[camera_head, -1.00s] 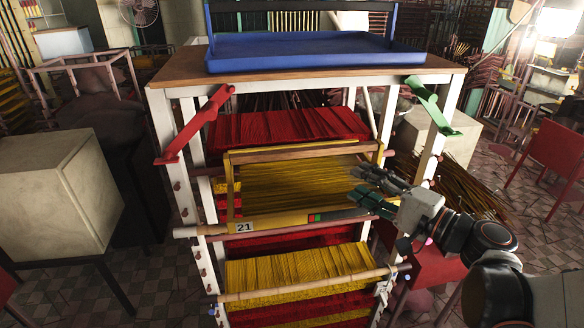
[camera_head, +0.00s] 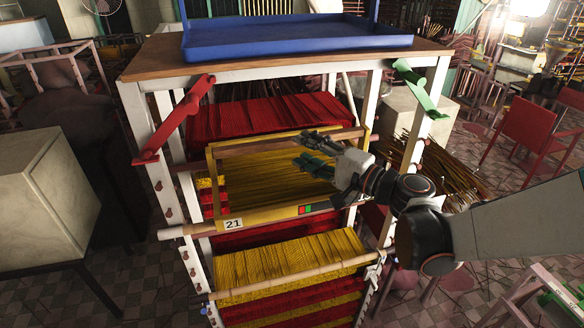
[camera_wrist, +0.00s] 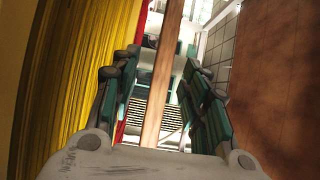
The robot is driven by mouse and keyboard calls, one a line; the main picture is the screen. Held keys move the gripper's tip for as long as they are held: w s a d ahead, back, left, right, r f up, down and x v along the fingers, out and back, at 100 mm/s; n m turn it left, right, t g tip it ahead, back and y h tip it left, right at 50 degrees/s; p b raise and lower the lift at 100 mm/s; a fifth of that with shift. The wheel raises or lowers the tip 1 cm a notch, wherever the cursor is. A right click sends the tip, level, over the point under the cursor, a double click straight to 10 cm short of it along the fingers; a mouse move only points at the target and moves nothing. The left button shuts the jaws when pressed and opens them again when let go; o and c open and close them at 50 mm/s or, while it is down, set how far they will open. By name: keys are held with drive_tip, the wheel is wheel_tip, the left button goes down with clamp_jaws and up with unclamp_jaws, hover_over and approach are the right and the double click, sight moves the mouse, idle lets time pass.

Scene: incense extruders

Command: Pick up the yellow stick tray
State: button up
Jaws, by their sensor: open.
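The yellow stick tray (camera_head: 262,217) sits on the white rack, with a yellow front bar bearing a "21" label and a raised wooden rail (camera_head: 245,148) at its back. Yellow sticks fill it. My gripper (camera_head: 308,152) is open and empty over the tray's right half, close to the wooden rail, reaching in from the right. In the wrist view a wooden bar (camera_wrist: 166,75) runs between my two teal-padded fingers (camera_wrist: 160,92), apart from both. The yellow sticks (camera_wrist: 60,80) show to the left there. I cannot tell the exact gap in depth.
Red sticks (camera_head: 265,116) lie behind the tray, and another yellow bundle (camera_head: 290,262) lies on a lower level in front. A wooden tabletop (camera_head: 160,60) with a blue tray (camera_head: 300,42) stands above. A red bracket (camera_head: 175,120) and a green bracket (camera_head: 418,88) stick out from the rack.

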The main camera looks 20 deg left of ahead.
sight(292, 146)
drive_tip(key=x, duration=0.5)
drive_tip(key=shift+w+r, duration=0.15)
drive_tip(key=shift+r, duration=0.05)
drive_tip(key=shift+c, duration=0.3)
clamp_jaws()
